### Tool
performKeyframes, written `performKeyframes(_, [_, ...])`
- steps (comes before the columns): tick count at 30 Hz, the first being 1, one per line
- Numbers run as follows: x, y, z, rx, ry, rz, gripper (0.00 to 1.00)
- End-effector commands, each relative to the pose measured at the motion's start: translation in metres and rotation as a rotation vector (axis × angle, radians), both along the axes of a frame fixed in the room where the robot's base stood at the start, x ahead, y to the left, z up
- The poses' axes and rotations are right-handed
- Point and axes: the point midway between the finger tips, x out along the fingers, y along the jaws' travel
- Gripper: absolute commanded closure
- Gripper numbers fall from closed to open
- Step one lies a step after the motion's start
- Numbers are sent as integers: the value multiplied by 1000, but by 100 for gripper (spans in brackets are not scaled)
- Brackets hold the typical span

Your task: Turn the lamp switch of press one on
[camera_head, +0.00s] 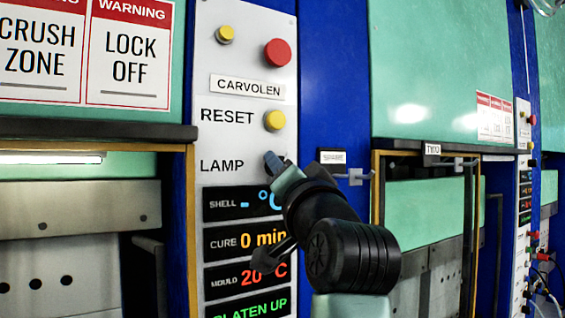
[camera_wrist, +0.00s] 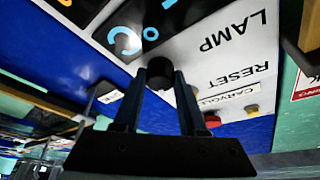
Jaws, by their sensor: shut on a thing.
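The control panel (camera_head: 225,140) of the near press fills the middle of the head view. Its LAMP label (camera_head: 222,166) sits beside the lamp switch, which my gripper mostly covers there. My gripper (camera_head: 276,168) is at the switch, its fingertips against the panel front. In the wrist view, the dark round lamp switch (camera_wrist: 159,67) sits between the two fingers of my gripper (camera_wrist: 162,82), which is shut on it. The switch's angle cannot be read.
A yellow RESET button (camera_head: 275,120) and a red button (camera_head: 278,52) are above the switch. Displays (camera_head: 240,240) are below. A bright white strip (camera_head: 65,157) shows in the left press opening. Another press, labelled TWO (camera_head: 432,149), stands right.

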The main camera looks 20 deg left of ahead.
Motion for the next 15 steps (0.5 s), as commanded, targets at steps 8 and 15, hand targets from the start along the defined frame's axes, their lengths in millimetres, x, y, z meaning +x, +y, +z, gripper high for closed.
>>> performKeyframes(8, [-1, 1, 2, 44, 53, 2, 100])
performKeyframes(15, [-1, 1, 1, 51, 60, 2, 100])
